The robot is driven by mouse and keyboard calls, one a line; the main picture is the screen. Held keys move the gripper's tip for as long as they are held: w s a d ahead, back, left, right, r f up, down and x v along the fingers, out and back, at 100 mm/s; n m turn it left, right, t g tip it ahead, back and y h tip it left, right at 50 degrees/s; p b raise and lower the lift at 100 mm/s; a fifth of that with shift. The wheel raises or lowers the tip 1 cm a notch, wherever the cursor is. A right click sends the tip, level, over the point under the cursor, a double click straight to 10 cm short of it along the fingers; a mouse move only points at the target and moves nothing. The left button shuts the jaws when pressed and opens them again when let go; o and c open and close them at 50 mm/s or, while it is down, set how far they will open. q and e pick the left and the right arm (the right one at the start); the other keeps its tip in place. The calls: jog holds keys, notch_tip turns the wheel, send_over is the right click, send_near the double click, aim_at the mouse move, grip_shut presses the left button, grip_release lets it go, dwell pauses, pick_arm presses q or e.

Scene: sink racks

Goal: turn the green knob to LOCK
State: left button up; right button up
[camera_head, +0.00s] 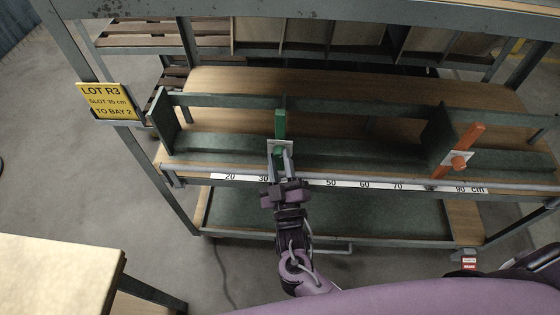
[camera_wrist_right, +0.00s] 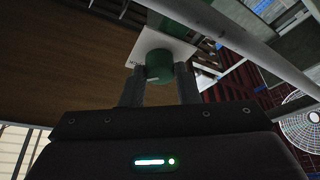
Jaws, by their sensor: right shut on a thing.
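The green knob (camera_head: 279,146) stands on a small white plate (camera_head: 289,149) at the front of the rack shelf, near the 35 cm mark. A green bar (camera_head: 280,123) rises upright from it. My right gripper (camera_head: 280,158) reaches it from the front and is shut on it. In the right wrist view the round green knob (camera_wrist_right: 159,66) sits between the two dark fingers (camera_wrist_right: 160,85), with the white plate (camera_wrist_right: 152,44) behind it. The lettering on the plate is mostly hidden or too small to read. My left gripper is not in view.
A metal rail and a white ruler strip (camera_head: 340,183) run along the shelf front. A yellow sign (camera_head: 106,101) hangs left. A wooden table (camera_head: 60,272) stands at lower left.

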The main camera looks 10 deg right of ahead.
jog(key=o, duration=1)
jog(key=shift+c, duration=0.2)
jog(key=b+v, duration=0.1)
jog(key=v, duration=0.6)
jog(key=shift+s, duration=0.4)
jog(key=shift+f, duration=0.1)
